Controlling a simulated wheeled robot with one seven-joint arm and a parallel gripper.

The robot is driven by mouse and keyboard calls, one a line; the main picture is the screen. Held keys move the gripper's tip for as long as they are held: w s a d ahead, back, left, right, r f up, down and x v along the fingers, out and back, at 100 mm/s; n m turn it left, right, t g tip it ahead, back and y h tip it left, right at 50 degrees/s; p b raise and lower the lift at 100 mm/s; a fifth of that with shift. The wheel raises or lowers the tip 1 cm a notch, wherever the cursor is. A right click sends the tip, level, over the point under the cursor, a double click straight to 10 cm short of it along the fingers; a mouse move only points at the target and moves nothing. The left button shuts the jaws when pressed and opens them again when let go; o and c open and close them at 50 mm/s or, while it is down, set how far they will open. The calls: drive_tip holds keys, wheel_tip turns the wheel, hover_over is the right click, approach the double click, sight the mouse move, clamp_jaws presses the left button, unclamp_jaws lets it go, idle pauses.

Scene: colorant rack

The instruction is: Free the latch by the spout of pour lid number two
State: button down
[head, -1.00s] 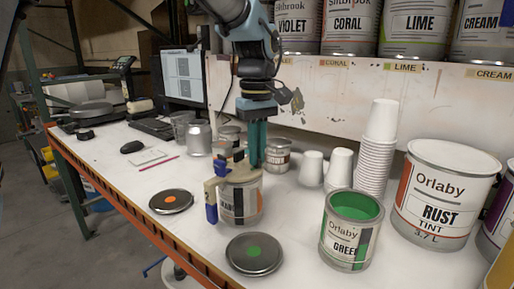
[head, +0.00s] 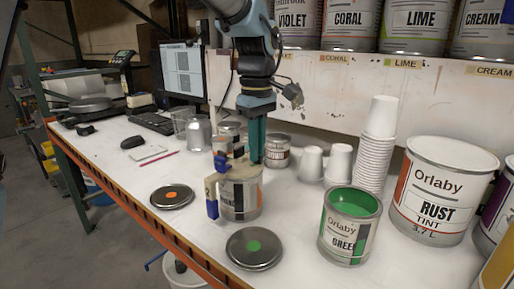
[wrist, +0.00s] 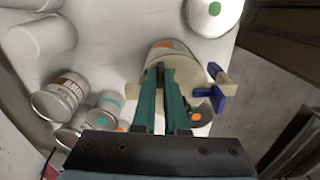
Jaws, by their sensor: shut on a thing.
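The pour lid (head: 240,174), tan with blue latches, sits on an open-label metal can (head: 241,200). Its tan spout side points left in the head view, with a blue latch (head: 212,208) hanging beside it. Another blue latch part (head: 221,161) stands at the lid's back left. My gripper (head: 257,161), with teal fingers, points down at the lid's right rear edge, away from the spout. Its fingers (wrist: 163,70) are closed together on a small part there, mostly hidden between them.
A loose lid with an orange dot (head: 172,197) and one with a green dot (head: 254,248) lie nearby. An open green tin (head: 350,230), stacked paper cups (head: 377,150) and a rust tin (head: 440,195) stand right. Small cans stand close behind. A shelf wall closes the back.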

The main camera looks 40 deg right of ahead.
drive_tip(key=c, duration=0.9)
unclamp_jaws()
drive_tip(key=shift+c, duration=0.2)
wheel_tip(320, 180, up, 11)
drive_tip(key=b, duration=0.1)
drive_tip(key=shift+f, duration=0.1)
drive_tip(key=w+a+f+m, duration=0.1)
drive_tip(key=w+a+f, duration=0.55)
drive_tip(key=a, duration=0.25)
drive_tip(key=w+a+f, duration=0.5)
drive_tip(key=w+a, duration=0.2)
drive_tip(key=a, duration=0.3)
drive_tip(key=s+a+f, duration=0.1)
drive_tip(key=a+f, duration=0.2)
drive_tip(key=a, duration=0.4)
drive_tip(key=s+a+f+m+t, duration=0.1)
drive_tip(key=a+f, duration=0.3)
drive_tip(key=a, duration=0.4)
drive_tip(key=s+a+f, duration=0.2)
drive_tip(key=a+f, duration=0.2)
drive_tip(key=a, duration=0.3)
drive_tip(key=shift+s+a+f+m+t, duration=0.2)
drive_tip(key=shift+s+m+t, duration=0.1)
drive_tip(key=shift+s+m, duration=0.1)
